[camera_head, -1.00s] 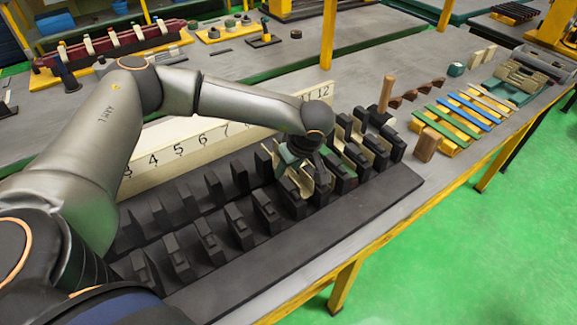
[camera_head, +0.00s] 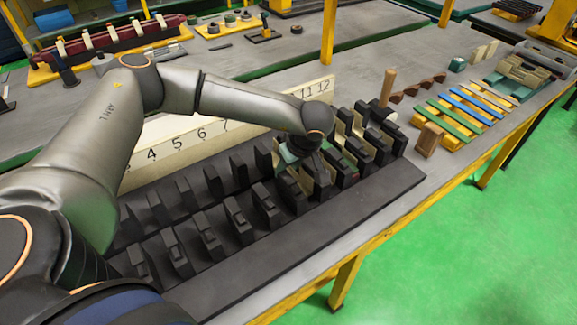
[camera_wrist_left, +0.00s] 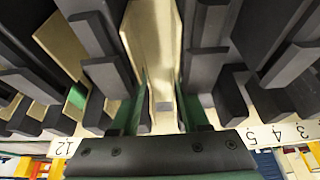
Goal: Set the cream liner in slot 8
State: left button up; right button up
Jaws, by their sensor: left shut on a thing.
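My left gripper (camera_head: 302,150) is over the dark toothed stator block (camera_head: 300,245), right of its middle. It is shut on the cream liner (camera_wrist_left: 152,45), a thin upright sheet between its green fingers, seen in the left wrist view (camera_wrist_left: 160,100). The liner stands among the dark teeth, and part of it shows below the gripper in the head view (camera_head: 304,182). Its lower edge is hidden, so I cannot tell how deep it sits. The white number board (camera_head: 165,145) runs behind the block; my arm hides the digits around 8. My right gripper is not in view.
More cream liners (camera_head: 340,130) stand in slots right of the gripper. A wooden-handled tool (camera_head: 388,88), a wooden block (camera_head: 428,140) and coloured strips (camera_head: 468,107) lie right of the block. The left slots look empty.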

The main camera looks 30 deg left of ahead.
pick_arm(q)
jog(key=shift+f, duration=0.1)
dwell(0.3)
jog(key=o, duration=1.1)
jog(key=shift+c, duration=0.2)
jog(key=shift+f, duration=0.1)
jog(key=shift+r+p, duration=0.45)
jog(key=shift+r, duration=0.4)
notch_tip(320, 180, up, 3)
jog(key=shift+p, duration=1.1)
notch_tip(320, 180, up, 2)
jog(key=shift+r+p, duration=0.15)
jog(key=shift+p, duration=0.3)
jog(key=shift+r, duration=1.15)
